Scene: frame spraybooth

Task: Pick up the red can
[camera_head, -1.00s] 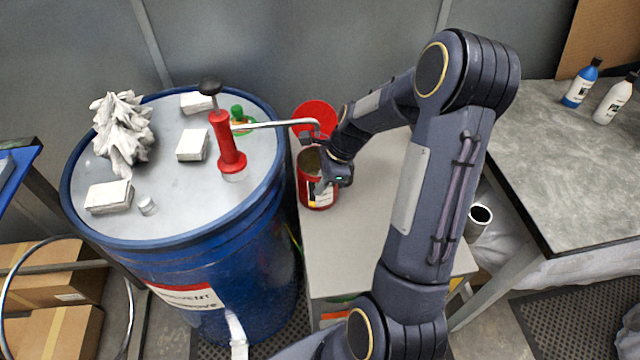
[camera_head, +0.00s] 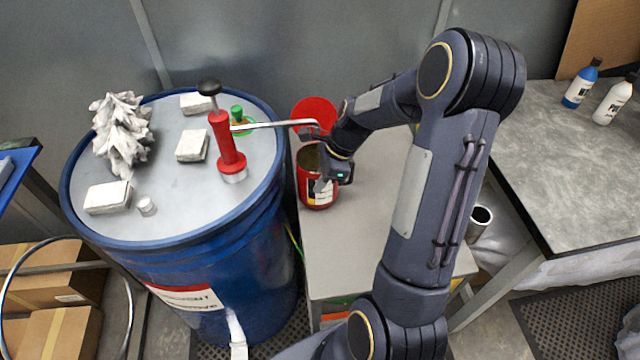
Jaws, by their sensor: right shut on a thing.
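The red can (camera_head: 307,188) is an open-topped can with a white and dark label. It stands on the grey cabinet top (camera_head: 345,245), close to the blue drum. My right gripper (camera_head: 322,184) is at the can's right side and is shut on its wall. The wrist hides part of the can's rim and right side. I cannot tell whether the can's base is clear of the surface. My left gripper is not in view.
A blue drum (camera_head: 270,220) stands left of the can. Its red hand pump (camera_head: 227,145) has a spout (camera_head: 275,124) reaching over toward my wrist. A red round lid (camera_head: 314,115) lies behind the can. A grey table (camera_head: 570,160) with bottles is at the right.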

